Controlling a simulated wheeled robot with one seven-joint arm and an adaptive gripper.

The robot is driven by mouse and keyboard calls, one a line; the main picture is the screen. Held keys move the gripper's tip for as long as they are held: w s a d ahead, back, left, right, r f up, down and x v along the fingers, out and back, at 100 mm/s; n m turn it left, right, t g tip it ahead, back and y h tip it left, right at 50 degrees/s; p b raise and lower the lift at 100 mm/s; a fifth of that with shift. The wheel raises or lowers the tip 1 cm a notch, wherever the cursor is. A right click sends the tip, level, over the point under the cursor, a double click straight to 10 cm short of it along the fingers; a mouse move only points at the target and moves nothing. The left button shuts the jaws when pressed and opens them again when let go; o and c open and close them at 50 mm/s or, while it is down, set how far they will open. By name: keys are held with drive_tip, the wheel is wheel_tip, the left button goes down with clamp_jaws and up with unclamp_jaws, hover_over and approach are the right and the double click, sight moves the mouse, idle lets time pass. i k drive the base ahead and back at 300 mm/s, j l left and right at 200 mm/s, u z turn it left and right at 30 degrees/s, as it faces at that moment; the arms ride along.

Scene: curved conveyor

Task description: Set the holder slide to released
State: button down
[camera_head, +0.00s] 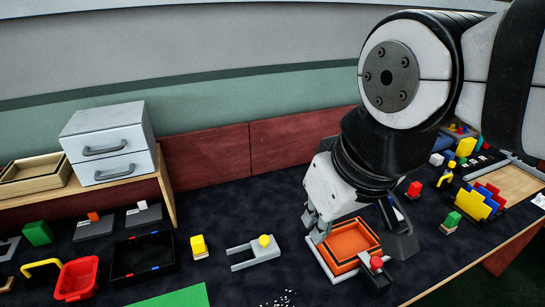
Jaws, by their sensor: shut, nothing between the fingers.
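An orange tray (337,245) sits in a pale holder frame (322,262) at the right of centre on the dark table. A red knob (376,262) stands at the frame's front right corner. A grey fork-shaped fixture (240,266) with a yellow knob (264,241) lies to the left of it. I cannot tell for sure which knob belongs to the holder slide. My gripper (318,231) is shut and empty, low over the back left part of the tray. Whether it touches the tray is unclear. My arm hides part of the tray's back right side.
A red basket (77,279) and a black tray (145,278) stand at the left. A drawer unit (110,143) stands at the back left. Free table lies behind the fork fixture.

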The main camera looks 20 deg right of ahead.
sight(374, 264)
drive_tip(key=z, duration=0.85)
